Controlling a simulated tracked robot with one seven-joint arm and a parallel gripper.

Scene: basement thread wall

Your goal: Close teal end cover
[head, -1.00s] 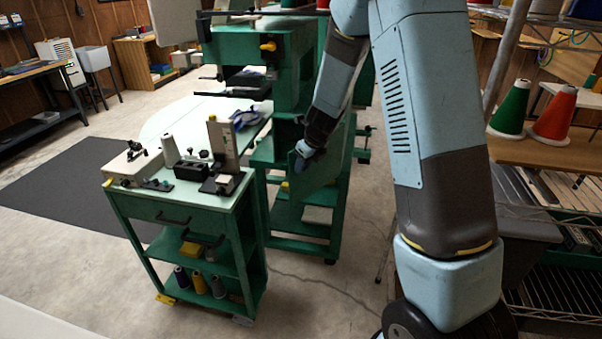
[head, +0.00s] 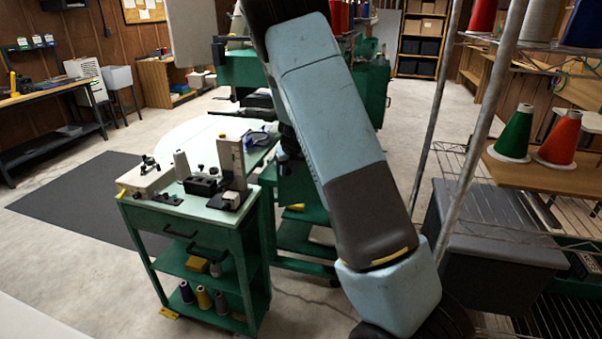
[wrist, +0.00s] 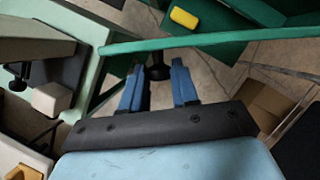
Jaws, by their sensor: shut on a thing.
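The teal end cover (wrist: 215,42) shows nearly edge-on as a long green strip across the upper part of the wrist view. A black knob (wrist: 159,71) on the near side of the cover sits between the two blue fingers of my gripper (wrist: 157,78), which is shut on it. In the head view my arm hides my gripper and most of the cover. The green sewing machine stand (head: 305,232) is partly visible behind my arm.
A green trolley (head: 190,222) with a cone and small black fixtures on top stands close left of the stand. A wire rack with thread cones (head: 516,135) and a dark bin (head: 490,235) stand at the right. Open floor lies left of the trolley.

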